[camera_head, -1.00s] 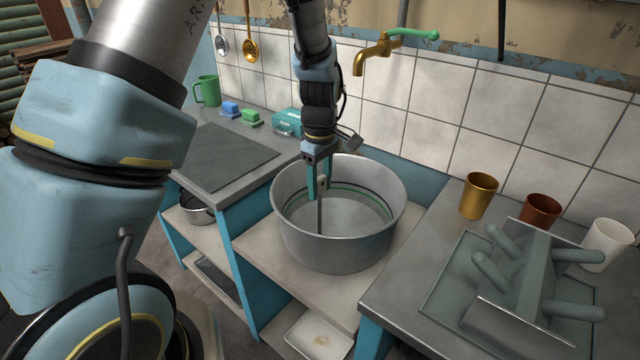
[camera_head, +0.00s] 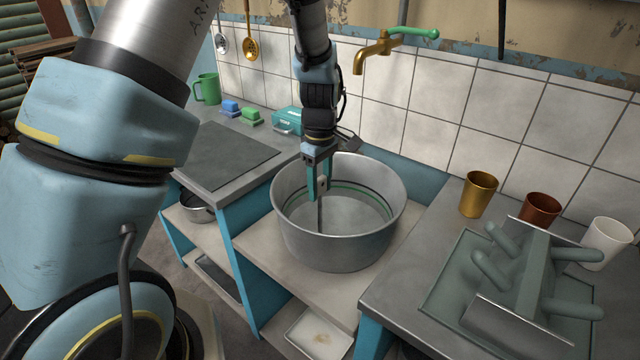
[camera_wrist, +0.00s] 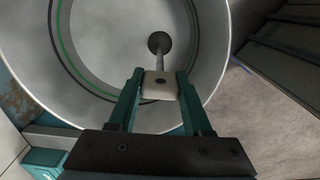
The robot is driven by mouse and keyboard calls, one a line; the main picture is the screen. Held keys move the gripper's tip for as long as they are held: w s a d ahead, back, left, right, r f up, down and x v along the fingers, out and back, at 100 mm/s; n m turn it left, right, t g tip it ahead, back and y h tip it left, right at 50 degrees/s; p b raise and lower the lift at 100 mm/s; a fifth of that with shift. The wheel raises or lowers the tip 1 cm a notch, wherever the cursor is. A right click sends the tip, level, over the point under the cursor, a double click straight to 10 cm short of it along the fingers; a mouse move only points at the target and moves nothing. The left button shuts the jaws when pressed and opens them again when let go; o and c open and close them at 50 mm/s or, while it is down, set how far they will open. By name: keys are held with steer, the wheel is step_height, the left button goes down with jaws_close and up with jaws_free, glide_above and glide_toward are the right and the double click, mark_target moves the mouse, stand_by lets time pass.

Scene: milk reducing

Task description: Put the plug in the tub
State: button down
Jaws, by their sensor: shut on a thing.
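The tub (camera_head: 335,250) is a large round grey metal vessel standing on a pale shelf between two counters. Its wall also shows in the wrist view (camera_wrist: 213,75), with a green and dark ring line inside. My gripper (camera_head: 318,190) points down into the tub and is shut on the plug's pale handle plate (camera_wrist: 160,86). The plug (camera_head: 320,213) has a thin upright rod, and a dark round disc (camera_wrist: 159,42) at its lower end shows inside the tub's outline. The tub's front wall hides the disc in the head view. I cannot tell whether the disc touches the tub's floor.
A brass tap (camera_head: 372,50) with a green handle juts from the tiled wall above. Gold (camera_head: 478,195), brown (camera_head: 540,211) and white (camera_head: 606,243) cups and a grey-green rack (camera_head: 530,275) stand on the right counter. A teal box (camera_head: 287,121) sits behind the tub's left side.

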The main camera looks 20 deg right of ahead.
stand_by(0.3)
jaws_free()
stand_by(0.5)
steer(key=shift+r+p, duration=3.25)
steer(key=shift+r, duration=0.55)
